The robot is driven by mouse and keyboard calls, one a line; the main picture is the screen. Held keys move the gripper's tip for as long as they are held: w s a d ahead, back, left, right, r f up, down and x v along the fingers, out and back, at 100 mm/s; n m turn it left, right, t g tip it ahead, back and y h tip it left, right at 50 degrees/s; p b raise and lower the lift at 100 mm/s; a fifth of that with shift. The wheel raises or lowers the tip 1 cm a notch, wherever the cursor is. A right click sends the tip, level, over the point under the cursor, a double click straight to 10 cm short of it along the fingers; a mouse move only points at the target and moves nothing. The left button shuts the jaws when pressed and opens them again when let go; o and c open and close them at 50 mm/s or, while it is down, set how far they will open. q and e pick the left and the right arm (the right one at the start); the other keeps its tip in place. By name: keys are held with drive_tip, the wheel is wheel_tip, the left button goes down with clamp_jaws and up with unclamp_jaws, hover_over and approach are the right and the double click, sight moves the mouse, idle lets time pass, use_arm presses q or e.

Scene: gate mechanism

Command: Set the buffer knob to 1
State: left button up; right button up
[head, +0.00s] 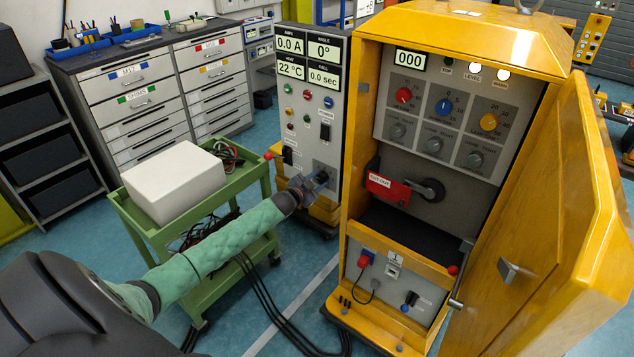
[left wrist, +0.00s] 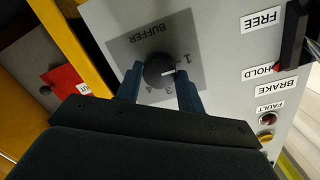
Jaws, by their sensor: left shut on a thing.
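The buffer knob (left wrist: 157,72) is a small dark round knob on a grey square plate marked BUFFER. My left gripper (left wrist: 159,88) is shut on it, with one blue finger on each side. It also shows in the head view (head: 319,179), at the lower front of the grey control cabinet (head: 318,75). The knob's white mark points right in the wrist view, toward the side where the 1 is printed; the exact setting is hard to tell. The 3 and 4 show below the knob. The 2 is not visible. My right gripper is not in view.
A yellow cabinet (head: 455,15) with its door (head: 545,200) open stands right of the grey cabinet. A green cart (head: 190,300) with a white box (head: 175,180) is under and left of my arm. Black cables lie on the floor.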

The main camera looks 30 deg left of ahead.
use_arm(q)
drive_tip(key=shift+f, duration=0.15)
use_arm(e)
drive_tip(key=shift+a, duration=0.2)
use_arm(q)
drive_tip(key=o, duration=1)
drive_tip(key=shift+s, duration=0.5)
drive_tip(key=shift+s+a+r+b, duration=0.15)
drive_tip(key=shift+s+b, duration=0.3)
drive_tip(key=shift+s, duration=0.7)
drive_tip(key=shift+s+a+r+b, duration=0.15)
drive_tip(key=shift+s+b, duration=0.35)
drive_tip(key=shift+s, duration=0.6)
drive_tip(key=shift+s+a+r+b, duration=0.15)
drive_tip(key=shift+s+b, duration=0.3)
drive_tip(key=shift+s, duration=0.7)
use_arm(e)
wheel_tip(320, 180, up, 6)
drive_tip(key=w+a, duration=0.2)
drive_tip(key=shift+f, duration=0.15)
